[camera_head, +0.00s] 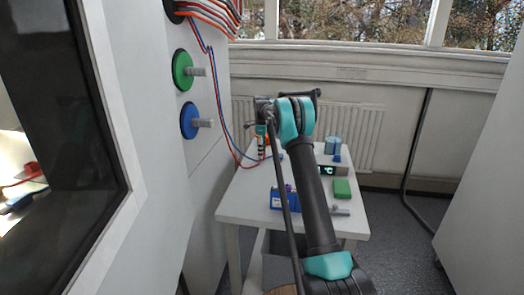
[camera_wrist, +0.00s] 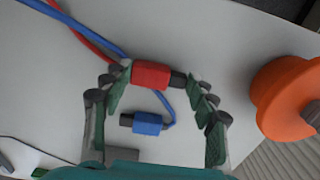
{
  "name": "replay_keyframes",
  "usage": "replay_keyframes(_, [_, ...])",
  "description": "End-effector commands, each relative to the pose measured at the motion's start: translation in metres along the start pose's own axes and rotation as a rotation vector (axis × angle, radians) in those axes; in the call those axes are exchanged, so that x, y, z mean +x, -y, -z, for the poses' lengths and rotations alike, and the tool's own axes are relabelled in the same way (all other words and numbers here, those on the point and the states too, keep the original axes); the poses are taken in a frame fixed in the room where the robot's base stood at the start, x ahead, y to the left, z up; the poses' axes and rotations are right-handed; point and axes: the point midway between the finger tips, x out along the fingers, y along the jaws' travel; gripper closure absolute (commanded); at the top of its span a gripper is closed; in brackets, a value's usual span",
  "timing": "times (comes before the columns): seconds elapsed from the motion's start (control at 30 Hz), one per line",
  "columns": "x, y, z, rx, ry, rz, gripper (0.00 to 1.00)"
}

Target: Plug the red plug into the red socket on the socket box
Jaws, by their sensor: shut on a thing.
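My gripper (camera_wrist: 155,80) is shut on the red plug (camera_wrist: 151,74), which lies crosswise between the fingertips in the wrist view. Its dark tip points right, and a red cable (camera_wrist: 92,38) runs from it to the upper left. In the head view my gripper (camera_head: 261,142) is over the far left part of the white table, and the plug is hard to make out there. I cannot make out a red socket or tell which thing is the socket box.
A blue plug (camera_wrist: 148,123) with a blue cable is just below the red plug in the wrist view. An orange round thing (camera_wrist: 284,95) is at right. The white table (camera_head: 240,205) holds a blue box (camera_head: 284,200), a green block (camera_head: 342,188) and a display (camera_head: 327,170).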

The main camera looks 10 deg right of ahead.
Motion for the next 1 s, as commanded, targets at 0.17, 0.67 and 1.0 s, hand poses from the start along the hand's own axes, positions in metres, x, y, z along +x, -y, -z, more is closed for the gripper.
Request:
replay_keyframes(0.17, [0.0, 0.0, 0.0, 0.0, 0.0, 0.0, 0.35])
replay_keyframes(0.67, [-0.003, 0.0, 0.0, 0.0, 0.0, 0.0, 0.18])
replay_keyframes(1.0, [-0.058, 0.0, 0.0, 0.0, 0.0, 0.0, 0.18])
